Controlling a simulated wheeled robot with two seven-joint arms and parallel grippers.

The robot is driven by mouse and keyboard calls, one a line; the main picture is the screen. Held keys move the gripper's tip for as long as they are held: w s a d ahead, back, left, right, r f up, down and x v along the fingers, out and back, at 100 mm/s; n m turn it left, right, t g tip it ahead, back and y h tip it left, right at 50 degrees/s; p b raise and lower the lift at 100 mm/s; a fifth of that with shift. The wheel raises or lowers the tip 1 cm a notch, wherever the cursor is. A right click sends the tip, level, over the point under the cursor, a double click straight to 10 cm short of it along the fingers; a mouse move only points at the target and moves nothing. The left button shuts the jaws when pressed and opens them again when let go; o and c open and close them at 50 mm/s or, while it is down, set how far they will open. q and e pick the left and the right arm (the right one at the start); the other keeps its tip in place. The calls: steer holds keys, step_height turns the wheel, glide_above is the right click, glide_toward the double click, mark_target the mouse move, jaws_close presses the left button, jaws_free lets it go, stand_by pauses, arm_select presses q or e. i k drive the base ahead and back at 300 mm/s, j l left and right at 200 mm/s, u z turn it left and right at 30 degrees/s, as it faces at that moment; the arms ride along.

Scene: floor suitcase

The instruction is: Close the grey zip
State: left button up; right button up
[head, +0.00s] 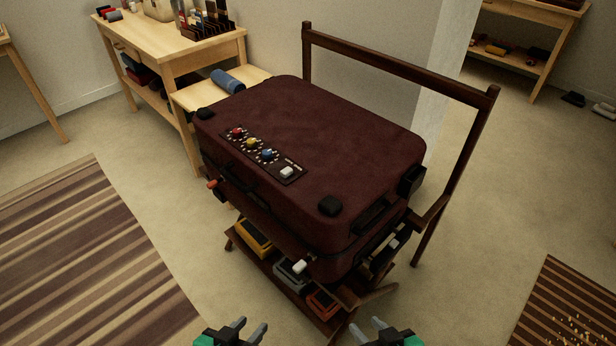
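A dark red suitcase (330,150) lies with its lid down on a wooden stand. A pale grey or white tab (300,266), perhaps a zip pull, sits at its near lower corner. Another small pale piece (394,244) shows on the right side. An orange tab (212,184) is at the left end. I cannot tell for sure which is the grey zip, nor how far any zip is drawn. My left gripper (251,328) is open and empty at the bottom edge. My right gripper (367,330) is also open and empty. Both are apart from the suitcase.
The lid carries a panel of coloured knobs (262,153). The stand's tall frame (400,67) rises behind, and its lower shelf (262,268) holds several boxes. A wooden table (178,45) is at the back left. Striped rugs lie left (85,260) and right (570,305). Floor in front is clear.

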mark_target(302, 264)
steer(key=k+j+z, duration=0.2)
steer(key=z, duration=0.2)
steer(key=k+j+z, duration=0.25)
steer(key=z, duration=0.2)
